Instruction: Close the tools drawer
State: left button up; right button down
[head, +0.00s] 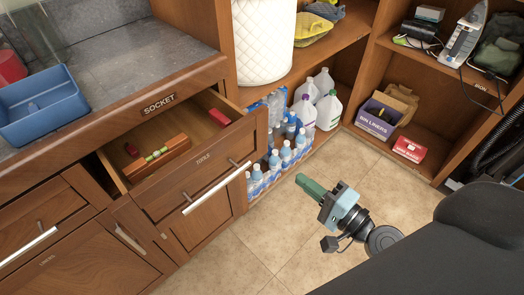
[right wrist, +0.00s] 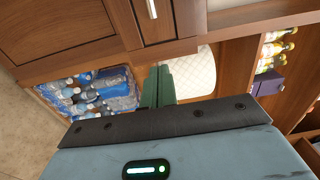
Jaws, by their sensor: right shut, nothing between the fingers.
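The tools drawer (head: 228,170) is pulled out from the wooden counter in the head view, with a small "TOOLS" label and a long pale bar handle (head: 217,188) on its front. Inside it lie a wooden level-like tool (head: 157,157) and a small red item (head: 219,117). My right gripper (head: 302,181) has its green fingers together and empty, in front of and to the right of the drawer front, apart from it. Its fingers also show in the right wrist view (right wrist: 162,86). My left gripper is not in view.
Bottled water packs (head: 279,160) and jugs (head: 322,98) stand on the low shelf right of the drawer. A blue bin (head: 45,105) sits on the counter. A purple box (head: 378,117) and a red box (head: 410,149) are on the right shelf. The tiled floor is clear.

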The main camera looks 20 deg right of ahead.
jog(key=p, duration=0.4)
send_near(253, 143)
jog(key=x, duration=0.5)
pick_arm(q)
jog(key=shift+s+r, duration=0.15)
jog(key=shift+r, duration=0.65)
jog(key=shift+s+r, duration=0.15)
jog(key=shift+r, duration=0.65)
pick_arm(e)
jog(key=shift+x, duration=0.95)
jog(key=shift+f, duration=0.1)
jog(key=b+x, duration=0.1)
jog(key=x, duration=0.8)
jog(key=shift+w+b, duration=0.3)
jog(key=shift+b, duration=0.1)
jog(key=b+x, duration=0.1)
jog(key=x, duration=0.5)
jog(key=shift+f, duration=0.1)
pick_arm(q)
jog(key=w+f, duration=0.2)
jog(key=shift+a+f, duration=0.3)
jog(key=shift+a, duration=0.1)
pick_arm(e)
jog(key=shift+w+r, duration=0.1)
jog(key=shift+r, duration=0.2)
jog(key=shift+r, duration=0.1)
